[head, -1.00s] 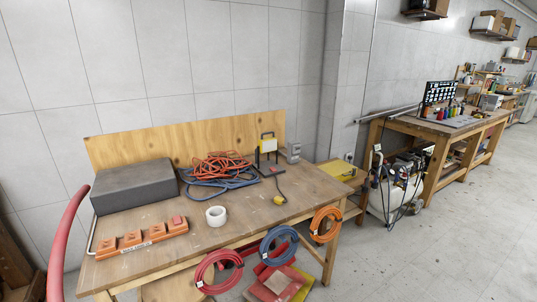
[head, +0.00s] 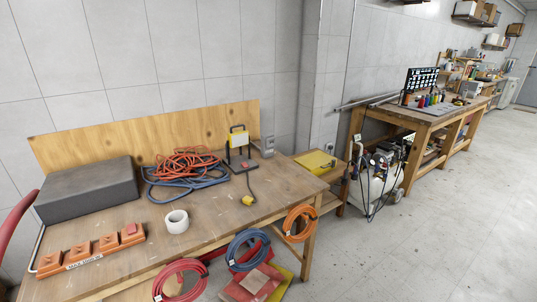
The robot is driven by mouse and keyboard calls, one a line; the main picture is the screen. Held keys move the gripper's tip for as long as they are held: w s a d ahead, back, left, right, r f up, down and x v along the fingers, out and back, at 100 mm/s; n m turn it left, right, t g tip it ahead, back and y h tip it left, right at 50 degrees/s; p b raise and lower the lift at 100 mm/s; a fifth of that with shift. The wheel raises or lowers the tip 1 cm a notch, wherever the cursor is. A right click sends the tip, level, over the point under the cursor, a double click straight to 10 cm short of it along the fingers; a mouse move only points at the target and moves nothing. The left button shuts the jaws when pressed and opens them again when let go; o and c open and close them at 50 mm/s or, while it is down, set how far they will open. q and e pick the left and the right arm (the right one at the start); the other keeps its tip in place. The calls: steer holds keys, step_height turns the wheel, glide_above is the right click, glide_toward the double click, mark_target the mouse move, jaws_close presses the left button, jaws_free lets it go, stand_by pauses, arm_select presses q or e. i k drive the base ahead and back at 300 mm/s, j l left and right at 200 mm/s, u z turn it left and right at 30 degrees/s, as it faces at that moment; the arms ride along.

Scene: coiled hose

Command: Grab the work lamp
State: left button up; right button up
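The work lamp (head: 238,141) stands upright near the back right of the wooden workbench (head: 215,200). It has a pale yellowish lamp head in a dark frame with a handle on top. A dark cable runs from it to a yellow plug (head: 248,200) lying on the bench.
Left of the lamp lie coiled orange and blue cables (head: 187,167). A grey case (head: 88,190), a white tape roll (head: 176,221) and an orange power strip (head: 92,249) are on the bench. Hoses hang at its front edge. Open floor (head: 440,230) lies to the right.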

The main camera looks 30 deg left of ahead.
mark_target(233, 163)
steer(key=i+z, duration=0.5)
steer(key=i, duration=1.7)
steer(key=i+u, duration=0.3)
steer(key=u, duration=0.2)
steer(key=i+u, duration=0.3)
steer(key=u, duration=0.2)
steer(key=i+l+u, duration=0.3)
steer(key=u, duration=0.2)
steer(key=i+l+u, duration=0.2)
steer(key=u, duration=0.3)
steer(key=i+l+u, duration=0.1)
steer(key=u, duration=0.35)
steer(key=i+l+u, duration=0.15)
steer(key=u, duration=0.35)
steer(key=i+l+u, duration=0.15)
steer(key=u, duration=0.3)
steer(key=i+l+u, duration=0.1)
steer(key=l+u, duration=0.2)
steer(key=u, duration=0.15)
steer(key=l+u, duration=0.25)
steer(key=u, duration=0.25)
steer(key=l+u, duration=0.25)
steer(key=u, duration=0.2)
steer(key=l+u, duration=0.25)
steer(key=u, duration=0.2)
steer(key=l+u, duration=0.3)
steer(key=l, duration=0.15)
steer(key=k, duration=0.1)
